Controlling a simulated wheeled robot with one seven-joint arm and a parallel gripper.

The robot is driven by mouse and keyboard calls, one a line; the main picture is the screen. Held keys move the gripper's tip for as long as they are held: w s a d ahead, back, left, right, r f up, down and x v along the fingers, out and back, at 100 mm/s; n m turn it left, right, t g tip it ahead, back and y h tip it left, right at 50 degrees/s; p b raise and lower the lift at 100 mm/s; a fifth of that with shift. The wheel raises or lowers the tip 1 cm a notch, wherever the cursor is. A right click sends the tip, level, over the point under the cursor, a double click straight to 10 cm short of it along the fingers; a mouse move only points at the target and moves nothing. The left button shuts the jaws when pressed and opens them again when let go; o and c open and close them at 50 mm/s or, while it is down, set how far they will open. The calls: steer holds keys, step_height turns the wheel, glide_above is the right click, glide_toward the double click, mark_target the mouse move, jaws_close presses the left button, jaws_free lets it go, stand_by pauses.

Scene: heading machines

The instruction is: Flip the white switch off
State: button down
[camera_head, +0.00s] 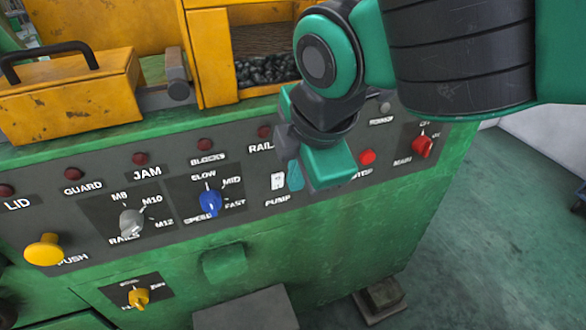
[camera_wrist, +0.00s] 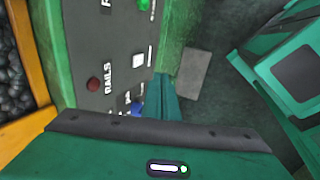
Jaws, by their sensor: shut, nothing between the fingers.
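The white switch (camera_head: 278,181) sits on the dark control panel above the PUMP label, in the head view. In the wrist view the closed fingers (camera_wrist: 163,92) reach down toward the panel edge, beside the switch. I cannot tell whether they touch the panel. The switch's on or off position is too small to read. My wrist hides the panel right of the switch.
A blue SPEED knob (camera_head: 210,202) and a grey RAILS knob (camera_head: 131,222) lie left of the switch. A red button (camera_head: 367,157) and a red MAIN knob (camera_head: 423,146) lie right. A yellow push button (camera_head: 44,250) is far left. Open floor lies right of the machine.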

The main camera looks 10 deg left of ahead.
mark_target(283, 177)
steer(key=shift+w+a+f, duration=0.6)
steer(key=shift+w+f, duration=0.4)
steer(key=shift+f, duration=0.05)
steer(key=shift+w+a+f, duration=0.65)
steer(key=shift+w+f, duration=0.4)
steer(key=shift+w+a+f, duration=0.6)
steer(key=shift+w+f, duration=0.4)
steer(key=shift+f, duration=0.05)
